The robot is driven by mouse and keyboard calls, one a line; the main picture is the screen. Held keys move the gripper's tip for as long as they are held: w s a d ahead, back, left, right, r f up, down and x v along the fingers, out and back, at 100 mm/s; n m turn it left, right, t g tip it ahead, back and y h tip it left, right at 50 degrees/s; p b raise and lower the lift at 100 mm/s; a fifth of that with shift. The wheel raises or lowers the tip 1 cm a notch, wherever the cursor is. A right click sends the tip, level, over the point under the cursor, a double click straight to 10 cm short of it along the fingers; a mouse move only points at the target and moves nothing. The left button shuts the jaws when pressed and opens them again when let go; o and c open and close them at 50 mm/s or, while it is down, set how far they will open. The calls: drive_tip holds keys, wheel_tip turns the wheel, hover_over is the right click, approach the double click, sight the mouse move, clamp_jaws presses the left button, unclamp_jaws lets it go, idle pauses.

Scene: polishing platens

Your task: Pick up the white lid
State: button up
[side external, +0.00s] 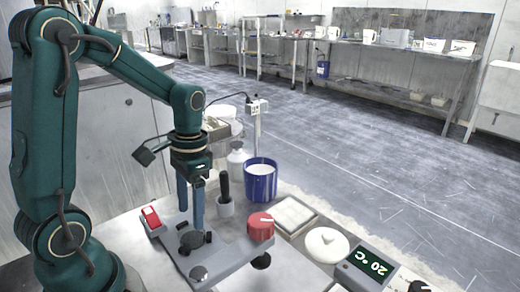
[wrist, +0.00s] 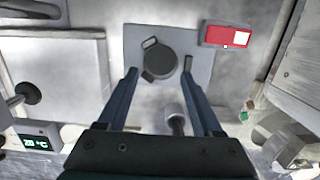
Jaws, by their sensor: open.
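The white lid (side external: 325,244) is a round, pale disc with a small raised knob. It lies on the bench at the right in the side view, beside the temperature display. My gripper (side external: 190,224) points straight down over a grey plate (side external: 228,258), well to the left of the lid. Its two long blue fingers are apart, with nothing between them. In the wrist view, the open fingertips (wrist: 159,72) frame a dark round piece (wrist: 160,60) on the grey plate. I cannot make out the lid in the wrist view.
A blue cup (side external: 261,182) with white contents, a square pale tray (side external: 294,215) and a red knob (side external: 261,227) stand between my gripper and the lid. The display (side external: 367,266) reads 20 °C.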

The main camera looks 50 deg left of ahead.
drive_tip(key=shift+m+t, duration=0.6)
drive_tip(key=shift+t, duration=0.3)
drive_tip(key=w+d, duration=0.1)
drive_tip(key=w, duration=0.2)
drive_tip(key=w+d, duration=0.2)
drive_tip(key=w, duration=0.1)
drive_tip(key=w+d, duration=0.2)
drive_tip(key=w, duration=0.2)
drive_tip(key=shift+w+d, duration=0.1)
drive_tip(key=shift+d, duration=0.1)
drive_tip(key=shift+m+t, duration=0.3)
drive_tip(key=shift+t, duration=0.5)
drive_tip(key=w+d, duration=0.1)
drive_tip(key=d, duration=0.1)
drive_tip(key=w+d, duration=0.4)
drive_tip(key=shift+w+d+f, duration=0.1)
drive_tip(key=shift+w+d, duration=0.15)
drive_tip(key=shift+d, duration=0.15)
drive_tip(key=t, duration=0.1)
hover_over(329, 235)
drive_tip(key=s, duration=0.2)
drive_tip(key=shift+a+h, duration=0.3)
drive_tip(key=shift+w+d+f, duration=0.15)
drive_tip(key=shift+d+f, duration=0.05)
drive_tip(key=shift+f, duration=0.05)
drive_tip(key=shift+x, duration=2.3)
clamp_jaws()
